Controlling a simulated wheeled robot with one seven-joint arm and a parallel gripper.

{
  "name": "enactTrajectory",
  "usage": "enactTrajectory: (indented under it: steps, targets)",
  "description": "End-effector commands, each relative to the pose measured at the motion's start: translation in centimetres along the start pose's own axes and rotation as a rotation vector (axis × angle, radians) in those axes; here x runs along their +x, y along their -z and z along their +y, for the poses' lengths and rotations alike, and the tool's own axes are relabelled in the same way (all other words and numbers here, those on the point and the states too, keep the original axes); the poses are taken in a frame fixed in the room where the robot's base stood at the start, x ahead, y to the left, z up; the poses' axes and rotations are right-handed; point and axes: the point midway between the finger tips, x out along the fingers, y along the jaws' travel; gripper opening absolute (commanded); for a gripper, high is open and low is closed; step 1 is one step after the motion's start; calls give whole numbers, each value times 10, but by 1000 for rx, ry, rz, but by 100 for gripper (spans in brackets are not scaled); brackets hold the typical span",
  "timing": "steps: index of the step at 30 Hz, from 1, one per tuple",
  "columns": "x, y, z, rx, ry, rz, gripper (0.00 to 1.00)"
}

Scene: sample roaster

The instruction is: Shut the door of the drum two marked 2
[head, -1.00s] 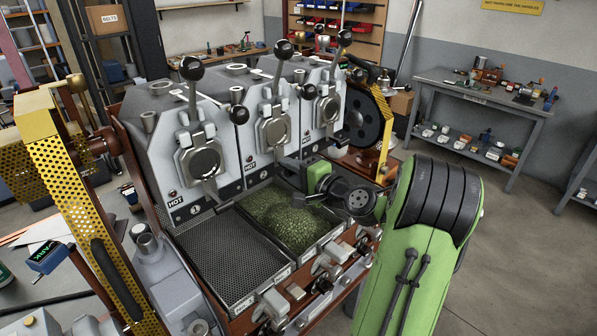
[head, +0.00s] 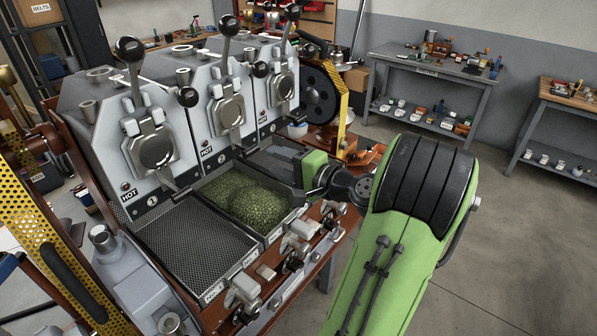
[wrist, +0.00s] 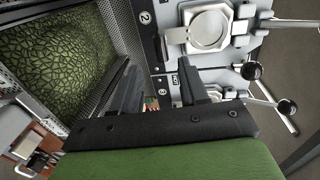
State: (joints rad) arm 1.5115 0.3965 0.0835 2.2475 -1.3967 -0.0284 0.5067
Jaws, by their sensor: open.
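The door of drum two (head: 229,111) is a round metal plate on the middle grey drum front, and the mark 2 shows on that front. The wrist view shows the round door (wrist: 207,30) at the upper right, beside the mark 2 (wrist: 145,17). I cannot tell whether a gap stands behind the door. My gripper (head: 270,163) is in front of the drums, low and to the right of this door, its fingers partly hidden in the head view. In the wrist view my gripper's two dark fingers (wrist: 160,85) are apart with nothing between them.
A heap of green beans (head: 256,203) fills the tray below drum two. An empty perforated tray (head: 190,247) lies to its left. Levers with black knobs (head: 187,97) stick out from the drums. Open floor (head: 500,230) lies to the right.

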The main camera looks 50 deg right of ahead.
Motion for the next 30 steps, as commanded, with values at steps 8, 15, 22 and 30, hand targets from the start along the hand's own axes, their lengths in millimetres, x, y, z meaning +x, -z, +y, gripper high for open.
enactTrajectory:
  steps: [8, 15, 22, 30]
  targets:
    - [-55, 1, 0, 0, 0, 3, 44]
    - [-63, -1, 0, 0, 0, -2, 44]
    - [-66, 0, 0, 1, -1, 1, 44]
    - [-102, 1, 1, 3, 0, 4, 44]
